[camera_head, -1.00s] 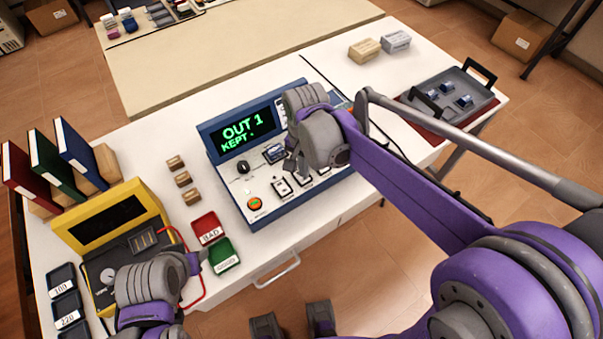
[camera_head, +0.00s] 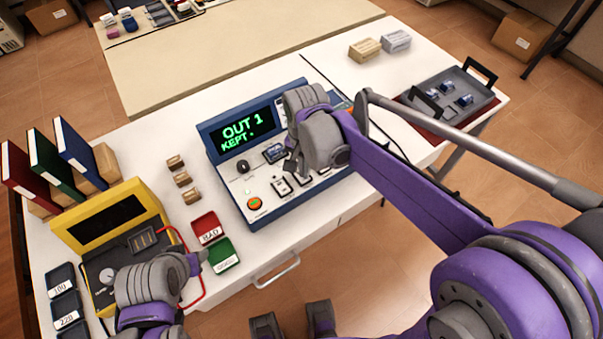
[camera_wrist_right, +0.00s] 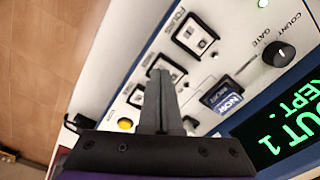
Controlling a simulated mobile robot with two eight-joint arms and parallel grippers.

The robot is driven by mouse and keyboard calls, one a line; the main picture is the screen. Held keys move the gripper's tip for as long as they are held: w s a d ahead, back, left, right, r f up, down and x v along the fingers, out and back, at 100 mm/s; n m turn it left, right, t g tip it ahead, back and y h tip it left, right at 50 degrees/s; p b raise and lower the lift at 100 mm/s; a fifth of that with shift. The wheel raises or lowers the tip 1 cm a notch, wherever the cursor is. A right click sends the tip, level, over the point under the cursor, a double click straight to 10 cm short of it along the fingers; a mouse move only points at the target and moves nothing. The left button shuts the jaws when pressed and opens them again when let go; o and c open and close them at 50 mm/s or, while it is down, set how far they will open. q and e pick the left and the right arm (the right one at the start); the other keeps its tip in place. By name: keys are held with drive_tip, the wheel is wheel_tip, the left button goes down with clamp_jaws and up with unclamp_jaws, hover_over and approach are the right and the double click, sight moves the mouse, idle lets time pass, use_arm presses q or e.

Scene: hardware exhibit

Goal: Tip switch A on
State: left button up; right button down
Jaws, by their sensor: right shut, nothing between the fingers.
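The blue-framed console (camera_head: 228,190) stands on the white table, with a lit display (camera_head: 247,128) reading "OUT 1 KEPT". A row of black-and-white rocker switches lies along its front; the leftmost switch (camera_head: 282,187) shows in the head view. The wrist view shows that leftmost switch (camera_wrist_right: 196,37), a middle one (camera_wrist_right: 158,63) and a third (camera_wrist_right: 135,96) by the fingers. I cannot read which is switch A. My right gripper (camera_head: 291,168) is shut and empty, its fingertips (camera_wrist_right: 163,76) over the panel near the middle switch. Contact cannot be told. My left gripper (camera_head: 194,263) hangs over the yellow tester.
A knob (camera_wrist_right: 278,54) and a dark module (camera_wrist_right: 222,98) sit near the right fingers. A red tray (camera_head: 207,229) and green tray (camera_head: 223,254) lie left of the console. A grey tray (camera_head: 478,88) stands at the right. The table behind the console is clear.

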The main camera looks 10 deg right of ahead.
use_arm(q)
drive_tip(key=shift+s+f+b, duration=0.1)
drive_tip(key=shift+f+b, duration=0.35)
drive_tip(key=shift+f, duration=0.1)
use_arm(e)
drive_tip(key=shift+f, duration=0.75)
drive_tip(key=shift+r, duration=0.1)
drive_tip(key=shift+r+p, duration=2.25)
drive_tip(key=shift+r, duration=1.25)
use_arm(q)
drive_tip(key=r, duration=0.1)
drive_tip(key=w+r, duration=0.1)
drive_tip(key=r, duration=0.3)
drive_tip(key=shift+w+r, duration=0.2)
drive_tip(key=shift+w, duration=0.05)
use_arm(e)
drive_tip(key=s+d+f+n+t, duration=0.1)
drive_tip(key=s+d+n+t, duration=0.1)
drive_tip(key=s, duration=0.5)
drive_tip(key=s+d+f+n+t, duration=0.1)
drive_tip(key=s+d+n+t, duration=0.2)
drive_tip(key=s+n, duration=0.3)
drive_tip(key=shift+s+d+f, duration=0.35)
drive_tip(key=shift+s+d, duration=0.05)
drive_tip(key=shift+d, duration=0.4)
